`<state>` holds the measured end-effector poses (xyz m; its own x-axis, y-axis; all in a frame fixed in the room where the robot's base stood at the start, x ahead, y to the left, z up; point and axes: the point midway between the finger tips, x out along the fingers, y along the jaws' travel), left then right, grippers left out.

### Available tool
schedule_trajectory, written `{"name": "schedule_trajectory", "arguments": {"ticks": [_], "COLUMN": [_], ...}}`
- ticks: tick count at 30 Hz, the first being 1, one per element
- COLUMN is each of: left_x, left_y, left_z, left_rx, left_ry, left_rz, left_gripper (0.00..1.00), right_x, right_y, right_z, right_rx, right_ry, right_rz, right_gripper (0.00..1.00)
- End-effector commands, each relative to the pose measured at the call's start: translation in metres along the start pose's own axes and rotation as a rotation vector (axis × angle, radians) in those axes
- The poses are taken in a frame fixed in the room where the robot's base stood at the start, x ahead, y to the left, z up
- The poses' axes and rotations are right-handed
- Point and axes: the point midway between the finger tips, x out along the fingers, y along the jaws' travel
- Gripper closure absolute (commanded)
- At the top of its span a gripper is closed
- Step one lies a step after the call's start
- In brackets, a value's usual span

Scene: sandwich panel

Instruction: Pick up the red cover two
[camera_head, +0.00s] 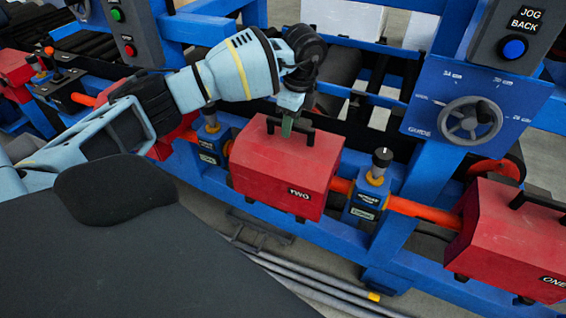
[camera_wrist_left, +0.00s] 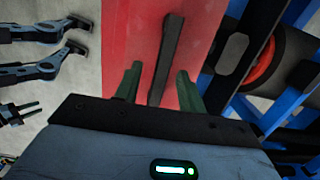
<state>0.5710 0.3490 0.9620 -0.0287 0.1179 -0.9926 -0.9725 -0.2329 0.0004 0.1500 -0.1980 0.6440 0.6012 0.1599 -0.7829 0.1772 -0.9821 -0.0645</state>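The red cover two (camera_head: 285,165) is a box-shaped cover labelled TWO, with a black bar handle (camera_head: 290,128) on top. It sits on the blue machine frame near the middle of the head view. My left gripper (camera_head: 287,127) is right over the handle, pointing down. In the left wrist view the red cover (camera_wrist_left: 140,40) fills the centre, and the handle (camera_wrist_left: 172,50) lies between two green fingers that stand apart. Gaps show on both sides of the handle. My right gripper is in neither view.
Another red cover (camera_head: 515,240), labelled ONE, sits at the right. Orange rails (camera_head: 425,211) and a small blue block with a black knob (camera_head: 368,200) lie between the covers. A guide handwheel (camera_head: 470,120) stands at the upper right. Grey bars (camera_head: 320,280) lie on the floor.

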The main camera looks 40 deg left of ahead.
Motion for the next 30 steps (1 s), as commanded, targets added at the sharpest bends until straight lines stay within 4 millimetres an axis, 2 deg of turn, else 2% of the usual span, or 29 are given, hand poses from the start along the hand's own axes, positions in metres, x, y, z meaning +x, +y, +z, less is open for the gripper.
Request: {"name": "schedule_trajectory", "arguments": {"ticks": [4,13,22,30], "left_x": [0.015,0.018,0.018,0.018], "left_y": [0.0,0.0,0.0,0.0], "left_z": [0.001,0.001,0.001,0.001], "left_rx": [-0.001,-0.001,-0.001,-0.001], "left_ry": [0.0,0.001,0.001,0.001], "left_rz": [0.0,-0.001,-0.001,-0.001], "left_gripper": [0.6,0.61,1.0,1.0], "right_x": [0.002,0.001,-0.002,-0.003], "right_y": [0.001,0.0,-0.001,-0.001], "right_z": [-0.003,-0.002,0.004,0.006], "right_rx": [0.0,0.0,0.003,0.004], "right_ry": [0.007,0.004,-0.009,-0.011], "right_rz": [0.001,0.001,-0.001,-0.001], "right_gripper": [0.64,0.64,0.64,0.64]}}
